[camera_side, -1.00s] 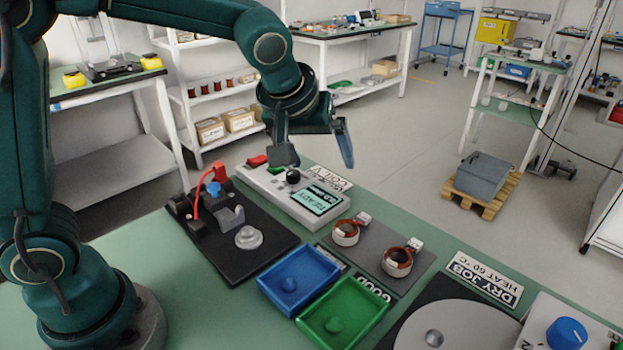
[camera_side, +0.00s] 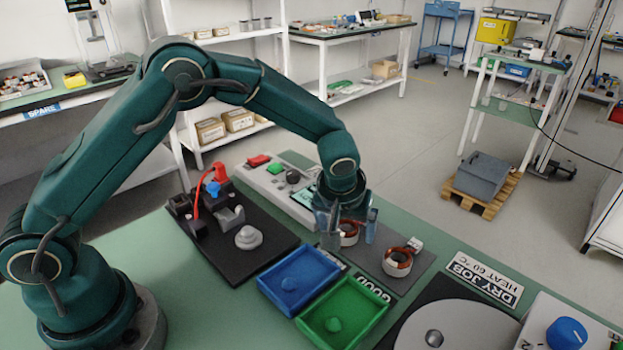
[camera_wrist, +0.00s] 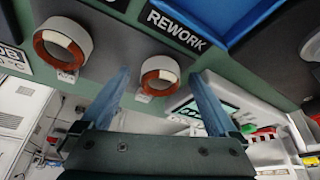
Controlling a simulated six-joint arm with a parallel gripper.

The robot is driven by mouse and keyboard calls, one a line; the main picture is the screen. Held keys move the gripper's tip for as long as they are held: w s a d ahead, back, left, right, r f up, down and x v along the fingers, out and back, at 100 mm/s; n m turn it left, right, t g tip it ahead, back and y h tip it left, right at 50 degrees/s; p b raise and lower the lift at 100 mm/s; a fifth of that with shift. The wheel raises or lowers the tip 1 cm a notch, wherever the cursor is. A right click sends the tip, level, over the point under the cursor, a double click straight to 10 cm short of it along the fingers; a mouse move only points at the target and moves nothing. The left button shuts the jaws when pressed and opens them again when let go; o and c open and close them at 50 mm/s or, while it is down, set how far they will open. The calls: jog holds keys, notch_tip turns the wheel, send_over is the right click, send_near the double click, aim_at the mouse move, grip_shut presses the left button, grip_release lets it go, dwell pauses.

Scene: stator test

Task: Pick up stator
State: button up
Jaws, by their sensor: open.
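Two ring-shaped stators with white bodies and copper-red windings rest on a grey mat (camera_side: 420,284). The stator nearer the test box (camera_side: 349,240) is between the fingers of my gripper (camera_side: 350,230) in the side view, partly hidden by them. The other stator (camera_side: 398,263) stands to its right, clear of the fingers. In the wrist view the first stator (camera_wrist: 160,76) shows between the two open blue fingertips of my gripper (camera_wrist: 162,76), and the other stator (camera_wrist: 62,43) lies left of them. My gripper is open; contact with the stator cannot be told.
A blue tray (camera_side: 325,264) and a green tray (camera_side: 372,296) stand in front of the mat. A black fixture with a red lever (camera_side: 219,172) and a test box (camera_side: 263,180) are to the left. A round grey plate (camera_side: 470,325) lies at front right.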

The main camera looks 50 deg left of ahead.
jog(key=shift+c, duration=0.2)
grip_shut()
